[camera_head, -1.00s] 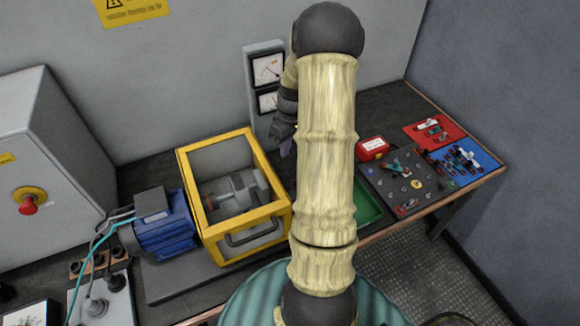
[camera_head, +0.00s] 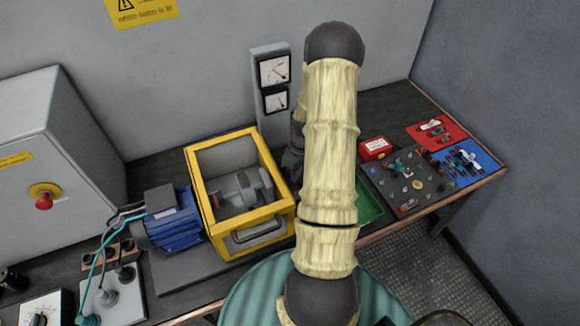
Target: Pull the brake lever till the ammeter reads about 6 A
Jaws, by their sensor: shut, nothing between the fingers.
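Two white dial meters, the upper meter (camera_head: 273,70) and the lower meter (camera_head: 277,101), sit on a grey upright panel (camera_head: 257,66) at the back. Both needles show, but the scales are too small to read, and I cannot tell which is the ammeter. The brake lever is not visible; my pale arm covers the area to the right of the yellow-framed guard (camera_head: 222,259). My gripper (camera_head: 291,165) is shut and mostly hidden behind my arm, low beside the guard's right side. Its contact with anything cannot be seen.
A blue motor (camera_head: 173,222) stands left of the guard, with a grey cabinet (camera_head: 45,130) behind it. A green tray (camera_head: 369,206), a red box (camera_head: 375,148) and a dark board of parts (camera_head: 392,200) lie to the right. Sockets and cables are at the front left.

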